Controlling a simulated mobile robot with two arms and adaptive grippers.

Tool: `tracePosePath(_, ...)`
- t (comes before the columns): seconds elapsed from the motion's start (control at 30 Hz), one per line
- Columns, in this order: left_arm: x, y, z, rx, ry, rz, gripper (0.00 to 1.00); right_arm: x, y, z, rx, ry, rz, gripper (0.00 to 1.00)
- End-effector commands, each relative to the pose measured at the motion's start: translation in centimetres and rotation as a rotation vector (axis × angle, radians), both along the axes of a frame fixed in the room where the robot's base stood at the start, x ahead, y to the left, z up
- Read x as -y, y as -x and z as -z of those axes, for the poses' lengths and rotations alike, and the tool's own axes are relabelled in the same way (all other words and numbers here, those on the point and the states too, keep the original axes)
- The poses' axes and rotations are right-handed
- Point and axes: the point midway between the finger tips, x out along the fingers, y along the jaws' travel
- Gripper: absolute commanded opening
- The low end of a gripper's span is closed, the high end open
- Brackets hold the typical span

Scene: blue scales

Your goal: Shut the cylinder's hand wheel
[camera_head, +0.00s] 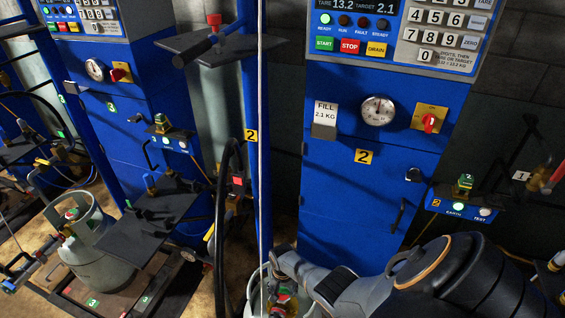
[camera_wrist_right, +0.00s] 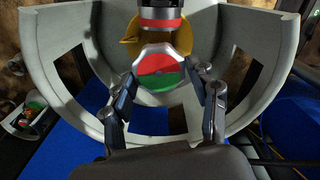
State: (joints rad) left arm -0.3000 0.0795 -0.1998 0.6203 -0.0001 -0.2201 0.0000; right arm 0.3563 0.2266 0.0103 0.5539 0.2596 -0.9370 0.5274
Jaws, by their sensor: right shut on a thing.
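The hand wheel (camera_wrist_right: 162,72), with a half-red, half-green face, sits between the two fingers of my right gripper (camera_wrist_right: 165,84) in the right wrist view. The fingers press on it from both sides. A red-banded dark fitting and a yellow part show just beyond it. The pale collar (camera_wrist_right: 285,50) of the cylinder curves around wheel and fingers. In the head view my right gripper (camera_head: 284,287) reaches down at the bottom edge, over the cylinder's collar (camera_head: 252,296); most of the cylinder is cut off or hidden there. My left gripper is in neither view.
A blue filling cabinet (camera_head: 345,200) marked 2 stands behind, with gauge (camera_head: 378,110) and red switch (camera_head: 430,122). A blue post (camera_head: 251,160) and dark hoses rise left of the gripper. Another grey cylinder (camera_head: 105,262) stands on a scale at left.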

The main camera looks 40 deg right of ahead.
Motion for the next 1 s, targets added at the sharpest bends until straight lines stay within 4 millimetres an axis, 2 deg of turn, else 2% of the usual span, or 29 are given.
tracePosePath(0.3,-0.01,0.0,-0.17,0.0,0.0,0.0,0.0,-0.03,0.16,0.08,-0.003,-0.001,0.082,0.28)
tracePosePath(0.73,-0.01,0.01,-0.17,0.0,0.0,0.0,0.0,-0.04,0.16,0.09,-0.003,-0.001,0.089,0.28)
tracePosePath(0.77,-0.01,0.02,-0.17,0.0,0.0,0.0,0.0,-0.04,0.16,0.09,-0.003,-0.001,0.089,0.63)
tracePosePath(0.8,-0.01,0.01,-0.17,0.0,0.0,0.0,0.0,-0.04,0.16,0.09,-0.003,-0.001,0.089,0.71)
tracePosePath(0.87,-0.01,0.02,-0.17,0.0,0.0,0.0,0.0,-0.03,0.13,0.08,-0.002,-0.001,0.088,0.82)
tracePosePath(1.0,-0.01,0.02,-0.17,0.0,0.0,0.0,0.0,-0.01,0.09,0.05,-0.001,-0.001,0.088,0.82)
